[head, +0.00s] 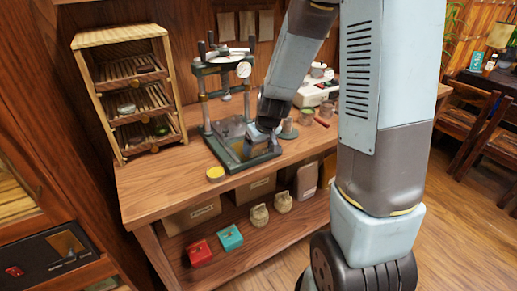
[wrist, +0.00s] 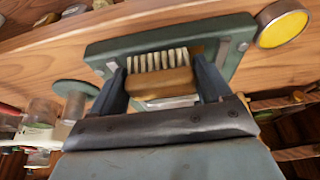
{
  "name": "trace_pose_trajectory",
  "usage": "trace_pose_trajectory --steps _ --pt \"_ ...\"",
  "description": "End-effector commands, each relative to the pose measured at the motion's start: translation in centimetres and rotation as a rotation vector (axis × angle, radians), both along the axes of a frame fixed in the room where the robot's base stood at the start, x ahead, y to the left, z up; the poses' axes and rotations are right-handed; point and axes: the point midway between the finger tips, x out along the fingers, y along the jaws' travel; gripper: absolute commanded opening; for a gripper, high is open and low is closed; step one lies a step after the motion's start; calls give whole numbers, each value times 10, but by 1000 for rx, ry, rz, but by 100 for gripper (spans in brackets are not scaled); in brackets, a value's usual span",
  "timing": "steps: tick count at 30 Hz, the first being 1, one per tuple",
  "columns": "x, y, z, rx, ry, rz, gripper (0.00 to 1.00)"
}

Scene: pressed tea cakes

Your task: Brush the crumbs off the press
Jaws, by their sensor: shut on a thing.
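The press (head: 203,112) stands on the wooden bench, with a dial gauge and a flat dark green base. Its base plate (wrist: 238,52) also shows in the wrist view. My gripper (head: 250,140) is low over the front of the base. In the wrist view my gripper (wrist: 160,84) is shut on a brush with a wooden back (wrist: 158,84) and a row of pale bristles (wrist: 157,59). The bristles point toward the base plate; I cannot tell whether they touch it. Crumbs are too small to make out, and part of the base is hidden by my gripper and the brush.
A round yellow-topped tin (head: 215,173) sits left of the press, near the bench's front edge. A slatted wooden rack (head: 172,95) stands at the left. A white appliance (head: 316,93) and small jars stand at the right.

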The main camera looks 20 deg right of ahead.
Motion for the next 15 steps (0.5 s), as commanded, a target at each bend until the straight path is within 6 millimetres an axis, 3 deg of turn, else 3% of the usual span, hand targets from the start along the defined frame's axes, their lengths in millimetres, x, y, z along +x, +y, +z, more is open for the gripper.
trace_pose_trajectory --steps 15 --pt "2 0 43 0 -5 -1 40"
